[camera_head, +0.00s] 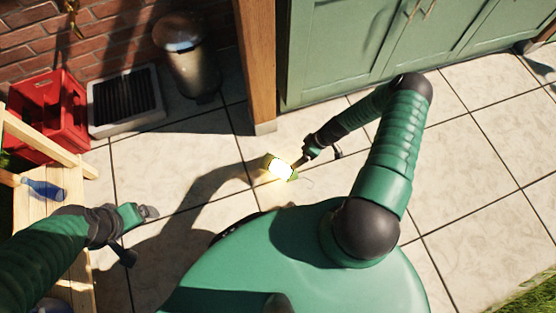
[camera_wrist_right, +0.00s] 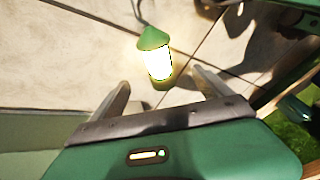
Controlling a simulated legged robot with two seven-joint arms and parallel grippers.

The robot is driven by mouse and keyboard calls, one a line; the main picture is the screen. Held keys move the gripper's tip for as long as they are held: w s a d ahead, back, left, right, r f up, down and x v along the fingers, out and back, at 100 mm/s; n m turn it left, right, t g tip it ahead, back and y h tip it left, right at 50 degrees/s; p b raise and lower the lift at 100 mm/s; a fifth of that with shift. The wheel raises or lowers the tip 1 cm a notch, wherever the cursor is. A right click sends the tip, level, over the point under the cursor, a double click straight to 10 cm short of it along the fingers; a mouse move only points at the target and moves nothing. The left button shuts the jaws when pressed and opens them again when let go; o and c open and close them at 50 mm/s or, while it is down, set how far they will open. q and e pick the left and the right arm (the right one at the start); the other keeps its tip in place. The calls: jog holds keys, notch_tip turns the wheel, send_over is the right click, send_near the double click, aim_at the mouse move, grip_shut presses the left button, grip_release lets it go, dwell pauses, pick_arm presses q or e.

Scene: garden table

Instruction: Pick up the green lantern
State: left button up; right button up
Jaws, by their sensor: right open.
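The green lantern (camera_head: 282,167) glows bright white-yellow beside my right gripper in the head view, over the pale paving. In the right wrist view the lantern (camera_wrist_right: 157,62) shows its green conical top, lit body and green base. My right gripper (camera_wrist_right: 163,92) is open, its two fingers apart, with the lantern's base near and between the fingertips. I see no finger closed on it. In the head view my right gripper (camera_head: 301,160) is just right of the lantern. My left gripper (camera_head: 140,228) is at the left, by the wooden table; its jaws are unclear.
A wooden table (camera_head: 62,180) with a blue bottle (camera_head: 42,188) stands at the left. A red crate (camera_head: 47,115), grey tray (camera_head: 125,98) and metal bin (camera_head: 190,60) line the brick wall. A wooden post (camera_head: 257,70) and green cabinet (camera_head: 350,45) stand behind the lantern.

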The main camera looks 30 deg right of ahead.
jog(key=x, duration=0.1)
jog(key=b+x, duration=0.1)
jog(key=x, duration=0.1)
jog(key=b+x, duration=0.1)
jog(key=shift+d+f, duration=0.25)
jog(key=shift+f, duration=0.2)
jog(key=b+x, duration=0.1)
jog(key=x, duration=0.2)
jog(key=b+x, duration=0.2)
jog(key=x, duration=0.1)
jog(key=shift+w+a, duration=0.25)
jog(key=shift+a, duration=0.25)
jog(key=b+x, duration=0.3)
jog(key=w+b+x, duration=0.1)
jog(key=x, duration=0.1)
jog(key=shift+d+f+b, duration=0.1)
jog(key=shift+d+b, duration=0.15)
jog(key=shift+b, duration=0.1)
jog(key=shift+w+a+f, duration=0.1)
jog(key=shift+a, duration=0.05)
jog(key=shift+r, duration=0.2)
jog(key=c, duration=1.8)
pick_arm(q)
jog(key=s+x, duration=0.2)
jog(key=x, duration=0.7)
jog(key=shift+d+f, duration=0.2)
jog(key=shift+f, duration=0.45)
pick_arm(e)
grip_shut()
